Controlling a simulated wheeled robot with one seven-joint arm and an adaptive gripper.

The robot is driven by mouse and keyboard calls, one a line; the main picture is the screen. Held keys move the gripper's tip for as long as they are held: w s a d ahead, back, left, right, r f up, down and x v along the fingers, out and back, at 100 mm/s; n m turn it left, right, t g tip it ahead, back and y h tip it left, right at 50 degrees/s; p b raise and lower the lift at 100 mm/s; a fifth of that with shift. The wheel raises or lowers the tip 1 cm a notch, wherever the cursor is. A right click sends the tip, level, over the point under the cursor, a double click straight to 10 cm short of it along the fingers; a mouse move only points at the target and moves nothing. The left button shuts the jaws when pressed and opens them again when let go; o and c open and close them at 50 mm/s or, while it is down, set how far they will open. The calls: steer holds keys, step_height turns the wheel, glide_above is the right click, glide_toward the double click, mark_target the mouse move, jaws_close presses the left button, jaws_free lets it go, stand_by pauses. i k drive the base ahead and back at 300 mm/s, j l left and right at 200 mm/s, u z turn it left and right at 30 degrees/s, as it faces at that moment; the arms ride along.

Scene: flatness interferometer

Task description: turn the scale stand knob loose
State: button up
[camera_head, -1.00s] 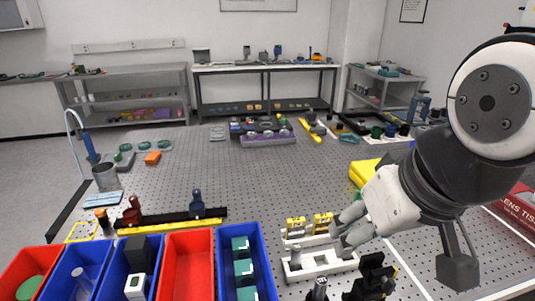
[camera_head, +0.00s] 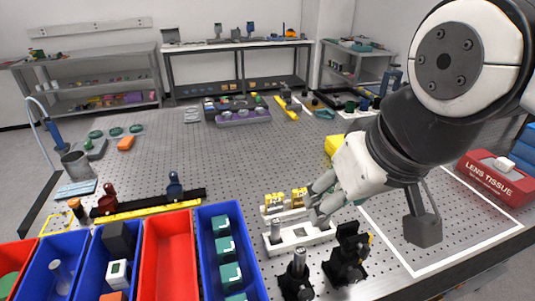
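My gripper (camera_head: 317,203) hangs over the front part of the perforated table, fingers pointing left and down. Its two fingers look apart, with nothing visible between them. It is close to yellow blocks (camera_head: 284,201) in a white holder and just above a second white holder (camera_head: 319,238) with a grey post; contact cannot be told. Two black stands (camera_head: 346,254) (camera_head: 297,275) with knob-like parts are in front of it. A black rail (camera_head: 148,203) with a yellow scale strip lies to the left. I cannot tell which part is the scale stand knob.
Red and blue bins (camera_head: 167,258) line the front left. A red lens tissue box (camera_head: 497,178) stands at the right. A yellow block (camera_head: 334,146) is behind my gripper. The table's middle (camera_head: 200,150) is mostly clear.

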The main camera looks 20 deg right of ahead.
mark_target(353, 276)
steer(key=k+l, duration=0.1)
steer(key=l, duration=0.15)
steer(key=k+l, duration=0.1)
steer(key=l, duration=0.15)
steer(key=k+j, duration=0.1)
steer(key=j, duration=0.25)
steer(key=k+j, duration=0.1)
steer(key=j, duration=0.3)
steer(key=k+j, duration=0.1)
steer(key=j, duration=0.25)
steer(key=k+j+z, duration=0.1)
steer(key=j, duration=0.3)
steer(key=k+j, duration=0.15)
steer(key=j, duration=0.2)
steer(key=k+j, duration=0.1)
steer(key=j, duration=0.3)
steer(key=k+j, duration=0.15)
steer(key=j, duration=0.2)
